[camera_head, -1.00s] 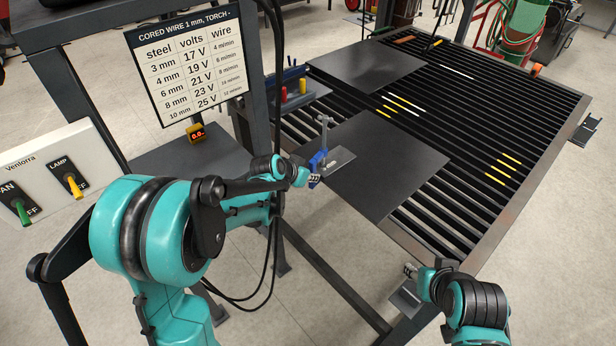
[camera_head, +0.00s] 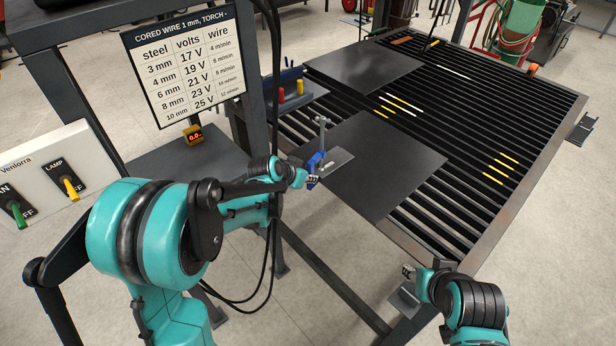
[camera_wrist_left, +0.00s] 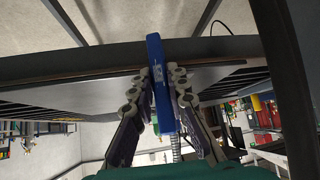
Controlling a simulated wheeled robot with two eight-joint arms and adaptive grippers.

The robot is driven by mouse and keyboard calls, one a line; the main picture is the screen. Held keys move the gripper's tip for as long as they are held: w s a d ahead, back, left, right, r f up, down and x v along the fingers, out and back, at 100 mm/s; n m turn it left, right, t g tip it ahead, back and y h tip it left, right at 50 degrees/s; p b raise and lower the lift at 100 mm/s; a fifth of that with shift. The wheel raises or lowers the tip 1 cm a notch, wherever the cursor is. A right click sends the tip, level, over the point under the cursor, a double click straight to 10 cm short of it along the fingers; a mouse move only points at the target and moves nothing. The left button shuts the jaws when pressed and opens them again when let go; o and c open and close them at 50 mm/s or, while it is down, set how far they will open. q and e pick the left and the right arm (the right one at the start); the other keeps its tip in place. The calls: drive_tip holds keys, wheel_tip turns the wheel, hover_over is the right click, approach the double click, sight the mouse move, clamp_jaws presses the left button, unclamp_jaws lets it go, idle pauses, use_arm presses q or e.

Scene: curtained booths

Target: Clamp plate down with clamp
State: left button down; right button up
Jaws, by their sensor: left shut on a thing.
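A dark steel plate (camera_head: 395,165) lies on the slatted table, with a smaller grey plate (camera_head: 338,163) at its left edge. A clamp with a blue body (camera_head: 316,161) and a grey upright screw stands at that edge. My left gripper (camera_head: 312,181) is shut on the clamp. In the left wrist view, the fingers press both sides of the blue clamp body (camera_wrist_left: 158,70), which stands across the dark edge in front of it. Whether the clamp's jaw touches the plates is too small to tell. My right gripper (camera_head: 407,271) is near the table's front edge, apart from the plates; its jaw state is unclear.
A second dark plate (camera_head: 366,72) lies farther back on the slatted table (camera_head: 508,212). A rack with red and yellow items (camera_head: 290,92) is left of it. A sign (camera_head: 183,65) and switch panel (camera_head: 45,170) stand at left. The table's right side has open slats.

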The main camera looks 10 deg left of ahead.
use_arm(q)
drive_tip(key=c, duration=1.4)
unclamp_jaws()
drive_tip(key=shift+s, duration=0.1)
drive_tip(key=v, duration=1.2)
drive_tip(key=s+n+y, duration=0.1)
drive_tip(key=s, duration=0.6)
drive_tip(key=s+a+f+n+y, duration=0.1)
drive_tip(key=s+n, duration=0.1)
drive_tip(key=s, duration=0.5)
drive_tip(key=s+a+f+n+g+y, duration=0.1)
drive_tip(key=s, duration=0.6)
drive_tip(key=shift+s+n+y, duration=0.3)
drive_tip(key=shift+s+n, duration=0.05)
drive_tip(key=shift+n, duration=0.05)
